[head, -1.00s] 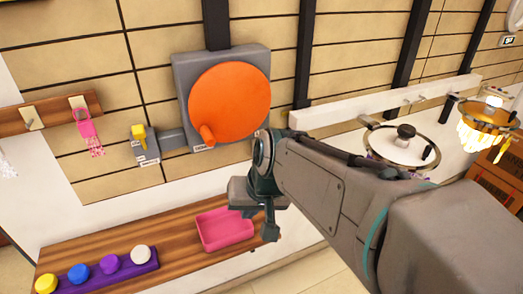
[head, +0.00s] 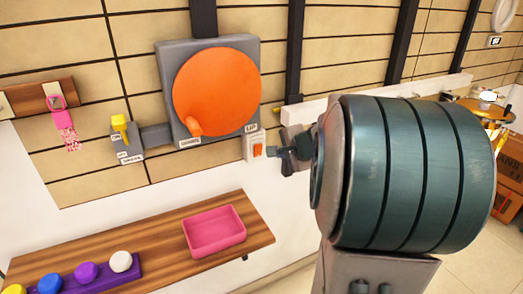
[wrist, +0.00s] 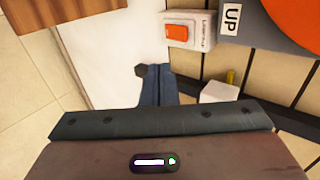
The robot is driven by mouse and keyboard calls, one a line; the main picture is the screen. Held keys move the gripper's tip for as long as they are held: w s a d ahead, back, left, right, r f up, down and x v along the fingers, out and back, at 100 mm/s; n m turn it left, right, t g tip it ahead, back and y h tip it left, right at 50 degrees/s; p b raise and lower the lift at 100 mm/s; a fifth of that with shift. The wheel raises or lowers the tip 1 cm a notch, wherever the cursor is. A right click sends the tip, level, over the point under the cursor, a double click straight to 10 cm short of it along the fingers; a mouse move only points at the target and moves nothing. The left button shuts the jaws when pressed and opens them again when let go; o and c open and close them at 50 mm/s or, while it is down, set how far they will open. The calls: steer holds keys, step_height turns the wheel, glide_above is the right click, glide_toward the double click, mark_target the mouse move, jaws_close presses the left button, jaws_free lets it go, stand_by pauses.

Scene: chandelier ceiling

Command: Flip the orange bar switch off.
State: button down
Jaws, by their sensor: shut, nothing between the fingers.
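A small white switch box (head: 249,146) with an orange bar (head: 258,150) is on the wall, just right of the big orange disc. In the wrist view the orange bar (wrist: 176,32) is on the white box at the top centre. My gripper (head: 283,154) is shut and empty, just right of the switch in the head view. In the wrist view its fingertips (wrist: 153,72) are below and slightly left of the switch, seemingly apart from it. I cannot tell which way the bar is tilted.
The large orange disc (head: 218,90) with a knob is on a grey plate. A yellow-knobbed switch (head: 120,124) is further left. Below, a wooden shelf (head: 150,235) holds a pink tray (head: 214,247) and several coloured knobs. A white block (wrist: 219,93) is right of my fingers.

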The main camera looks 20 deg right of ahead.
glide_toward(258, 150)
steer(key=s+f+x, duration=0.1)
steer(key=x, duration=0.4)
steer(key=shift+w+r+p, duration=0.1)
steer(key=shift+w+p, duration=0.5)
steer(key=shift+w, duration=0.2)
steer(key=shift+r, duration=0.1)
